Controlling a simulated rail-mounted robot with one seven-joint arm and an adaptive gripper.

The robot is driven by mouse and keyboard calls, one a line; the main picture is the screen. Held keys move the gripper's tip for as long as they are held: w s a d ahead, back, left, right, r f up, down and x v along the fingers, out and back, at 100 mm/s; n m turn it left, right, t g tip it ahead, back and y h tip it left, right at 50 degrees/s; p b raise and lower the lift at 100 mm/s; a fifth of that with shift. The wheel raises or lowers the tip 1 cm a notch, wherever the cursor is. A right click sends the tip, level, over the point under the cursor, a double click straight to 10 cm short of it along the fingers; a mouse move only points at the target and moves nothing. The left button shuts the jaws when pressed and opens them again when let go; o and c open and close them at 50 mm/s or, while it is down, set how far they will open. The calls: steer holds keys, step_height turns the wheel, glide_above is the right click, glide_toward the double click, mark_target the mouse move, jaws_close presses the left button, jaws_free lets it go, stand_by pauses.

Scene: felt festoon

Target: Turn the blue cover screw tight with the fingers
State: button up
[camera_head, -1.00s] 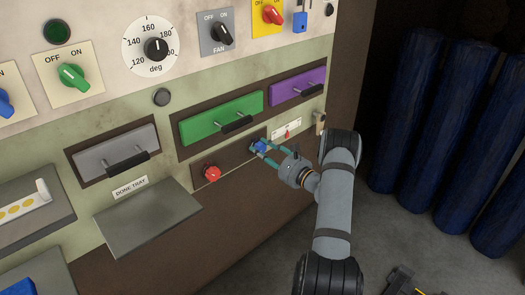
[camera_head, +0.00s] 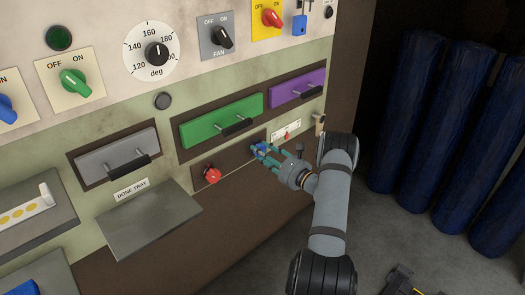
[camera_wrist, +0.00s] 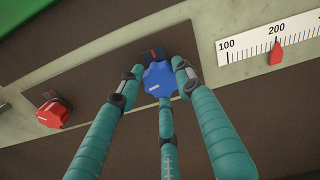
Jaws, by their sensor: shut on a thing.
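The blue cover screw (camera_wrist: 160,79) is a lobed knob with a pale line on its face, on the dark brown cover panel (camera_wrist: 100,72). A black and red piece shows just above it. My gripper (camera_wrist: 159,82) has teal fingers, and they are shut around the screw's sides in the wrist view, one of them below it. In the head view my gripper (camera_head: 262,152) reaches the panel from the right, and the blue screw (camera_head: 261,147) shows partly between the fingers. A red screw (camera_wrist: 52,113) sits at the panel's left; it also shows in the head view (camera_head: 212,175).
A scale with a red pointer (camera_wrist: 275,55) is right of the screw. Green (camera_head: 222,119) and purple (camera_head: 297,89) drawers with handles are above the panel. The done tray (camera_head: 148,218) juts out lower left. Blue rolls (camera_head: 450,140) stand at right.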

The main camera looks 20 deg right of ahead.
steer(key=m+p, duration=0.1)
steer(key=m, duration=0.3)
steer(key=shift+w+r+m+p, duration=0.15)
steer(key=shift+r+m+p, duration=0.15)
steer(key=shift+r+p, duration=0.1)
steer(key=m+p, duration=0.1)
steer(key=m, duration=0.4)
steer(key=shift+d+p, duration=0.2)
steer(key=shift+p, duration=0.1)
steer(key=m+p, duration=0.1)
steer(key=m, duration=0.4)
steer(key=shift+d, duration=0.1)
steer(key=m, duration=0.4)
steer(key=shift+d+f+m+p, duration=0.1)
steer(key=shift+m+p, duration=0.2)
steer(key=shift+m, duration=0.4)
steer(key=o, duration=1.1)
steer(key=shift+f, duration=0.2)
